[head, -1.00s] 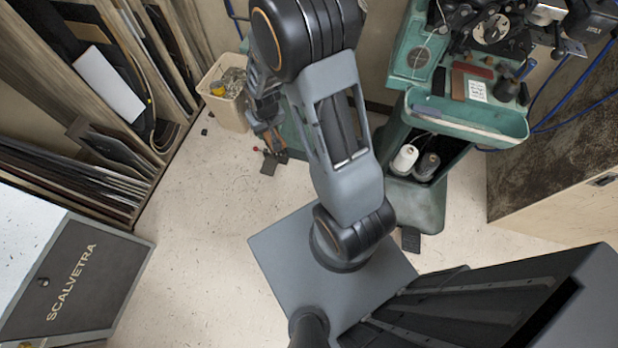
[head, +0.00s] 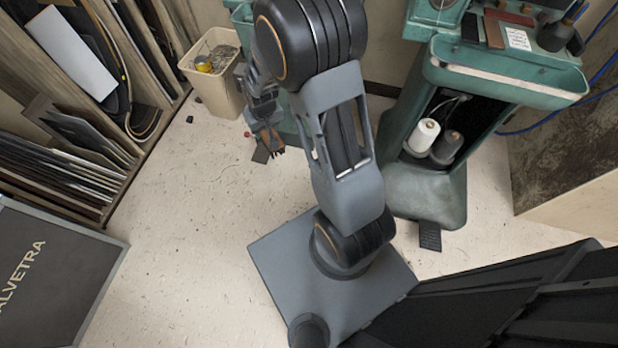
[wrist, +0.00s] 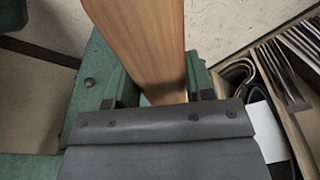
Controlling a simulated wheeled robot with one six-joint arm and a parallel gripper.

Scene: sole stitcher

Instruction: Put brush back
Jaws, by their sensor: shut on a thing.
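The brush shows in the wrist view as a long wooden piece (wrist: 145,45) held between the jaws of my gripper (wrist: 160,88). It runs up to the top edge of that view, and its far end is out of the picture. In the head view my gripper (head: 262,112) hangs low at the end of my arm, left of the green stitching machine (head: 425,190). A small brown and dark part of the brush (head: 268,148) shows just below it. My arm hides part of the gripper there.
A cream bin (head: 215,90) with a yellow item in it stands left of my gripper. Racks of sheets (head: 70,150) line the left wall. A dark lettered cabinet (head: 45,275) stands at lower left. The machine's open base holds thread cones (head: 423,135).

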